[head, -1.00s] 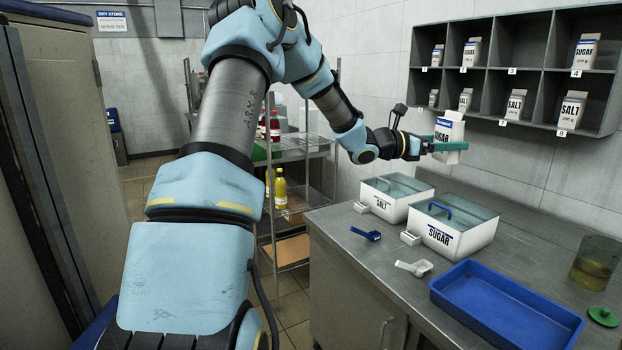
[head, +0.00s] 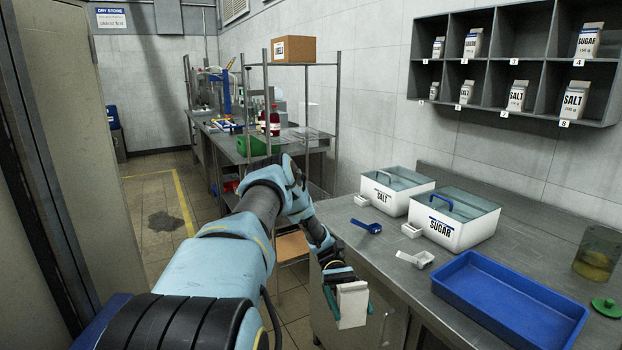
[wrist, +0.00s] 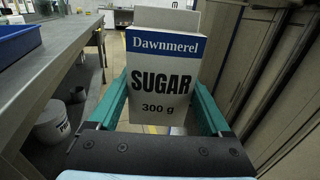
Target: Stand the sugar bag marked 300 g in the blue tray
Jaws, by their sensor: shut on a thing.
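My gripper (head: 346,300) is shut on a white sugar bag (head: 351,306), held low in front of the counter's front edge, off the counter. In the wrist view the bag (wrist: 163,75) stands between the green fingers, with a blue "Dawnmerel" band and the marking SUGAR 300 g. The blue tray (head: 452,297) lies on the counter to the right of the gripper and is empty. A corner of a blue tray (wrist: 18,40) also shows at the left edge of the wrist view.
A wall rack (head: 535,66) holds several bags. A cabinet (head: 80,160) stands left.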

